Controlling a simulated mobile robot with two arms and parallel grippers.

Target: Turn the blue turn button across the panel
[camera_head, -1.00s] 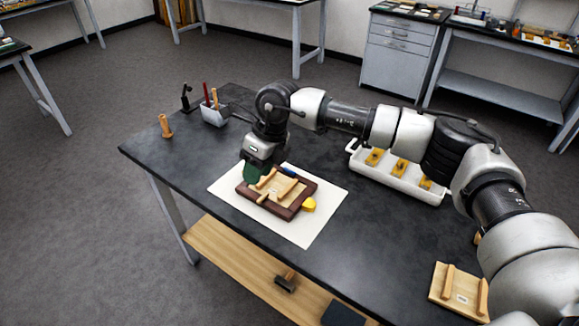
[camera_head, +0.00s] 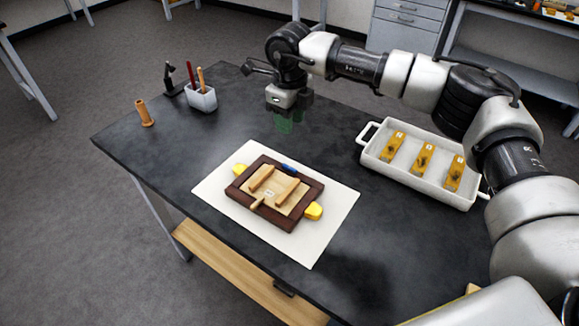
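A dark brown frame (camera_head: 240,187) lies on a white sheet (camera_head: 334,221), with a pale wooden panel (camera_head: 271,191) and two wooden strips inside it. The blue turn button (camera_head: 289,168) lies on the far rail and looks lengthwise along it. Yellow turn buttons sit at the frame's left end (camera_head: 239,169) and right end (camera_head: 313,211). A pale wooden one (camera_head: 257,203) is on the near rail. My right gripper (camera_head: 287,122) hovers beyond the far rail, apart from the blue button, with nothing visible held. Its finger gap is unclear. My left gripper is not in view.
A white tray (camera_head: 407,179) with several amber pieces stands at right, below my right arm. A tool cup (camera_head: 202,98), a wooden peg (camera_head: 145,113) and a small black stand (camera_head: 170,80) are at the far left. The dark tabletop (camera_head: 150,157) left of the sheet is clear.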

